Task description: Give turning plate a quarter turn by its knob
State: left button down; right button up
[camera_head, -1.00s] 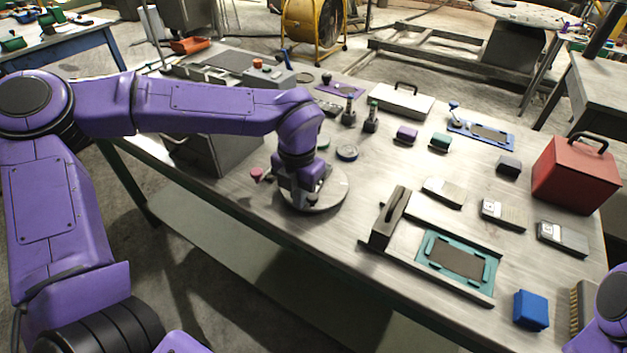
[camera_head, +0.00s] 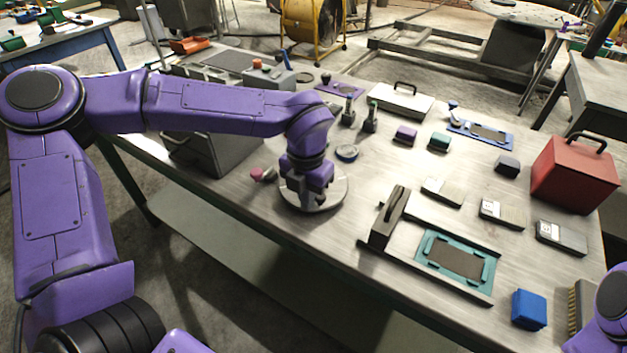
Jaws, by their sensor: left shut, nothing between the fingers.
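The turning plate (camera_head: 334,196) is a pale round disc lying on the workbench, left of its middle. My left gripper (camera_head: 303,203) points down over the plate from above, its fingers low near the disc. The gripper is shut with nothing seen between its fingers. The plate's knob cannot be made out; the gripper and wrist cover much of the disc. A small pink-red knob-like piece (camera_head: 257,173) shows just left of the gripper, by the plate's far left side. Of my right arm only a purple part shows at the lower right edge; its gripper is out of view.
A dark handled block (camera_head: 388,219) and a teal-framed tray (camera_head: 427,244) lie right of the plate. A round blue-grey ring (camera_head: 346,153) and upright posts (camera_head: 370,118) stand behind it. A red toolbox (camera_head: 575,175) and a blue block (camera_head: 529,310) are farther right.

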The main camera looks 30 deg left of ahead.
aim_at(322, 198)
pick_arm(q)
jog(key=shift+s+d+f, duration=0.15)
jog(key=shift+d+f, duration=0.05)
jog(key=shift+f, duration=0.15)
jog(key=shift+d, duration=0.35)
jog(key=shift+w+d+p, duration=0.3)
jog(key=shift+w+d, duration=0.1)
jog(key=shift+r, duration=0.1)
jog(key=shift+w+d, duration=0.15)
jog(key=shift+d, duration=0.05)
jog(key=shift+w+d, duration=0.2)
jog(key=shift+w+p, duration=0.1)
jog(key=shift+p, duration=0.2)
